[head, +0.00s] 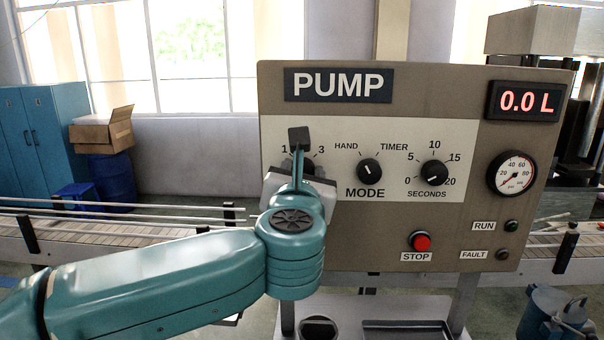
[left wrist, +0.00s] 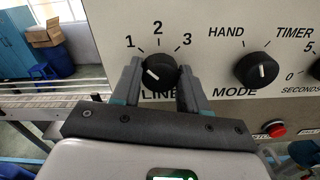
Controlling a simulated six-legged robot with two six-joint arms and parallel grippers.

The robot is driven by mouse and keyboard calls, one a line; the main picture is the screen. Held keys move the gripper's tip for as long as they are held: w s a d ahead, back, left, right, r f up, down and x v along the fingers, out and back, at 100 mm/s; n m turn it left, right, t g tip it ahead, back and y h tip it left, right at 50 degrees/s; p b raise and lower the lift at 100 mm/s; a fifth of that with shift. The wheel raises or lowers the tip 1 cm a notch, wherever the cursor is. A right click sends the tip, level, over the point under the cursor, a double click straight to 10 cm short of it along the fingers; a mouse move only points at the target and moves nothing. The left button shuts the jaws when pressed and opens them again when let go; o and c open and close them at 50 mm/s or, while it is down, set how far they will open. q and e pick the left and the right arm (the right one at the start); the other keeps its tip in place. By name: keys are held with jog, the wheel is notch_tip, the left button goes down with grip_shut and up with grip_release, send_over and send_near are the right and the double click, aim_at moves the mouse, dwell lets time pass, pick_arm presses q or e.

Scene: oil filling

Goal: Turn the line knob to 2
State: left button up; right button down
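The black line knob (left wrist: 160,68) sits on the pump panel above the LINE label, below the numbers 1, 2 and 3. Its short white mark lies on the lower left of its face in the left wrist view, and I cannot tell exactly which number it is set to. My left gripper (left wrist: 161,76) has one finger on each side of the knob, open around it; contact is not clear. In the head view my left gripper (head: 299,150) covers the knob and the number 2. My right gripper is not in view.
Right of the line knob are the mode knob (head: 369,171), the seconds knob (head: 433,173) and a pressure gauge (head: 511,173). The red stop button (head: 420,241) is below. The display (head: 525,101) reads 0.0 L. A conveyor (head: 110,237) runs behind.

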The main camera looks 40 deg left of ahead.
pick_arm(q)
jog(key=shift+m, duration=0.3)
jog(key=m+p, duration=0.2)
jog(key=m, duration=0.6)
jog(key=shift+m, duration=0.3)
dwell(0.5)
jog(key=o, duration=1.1)
jog(key=shift+c, duration=0.2)
jog(key=shift+d, duration=0.1)
jog(key=shift+s, duration=0.1)
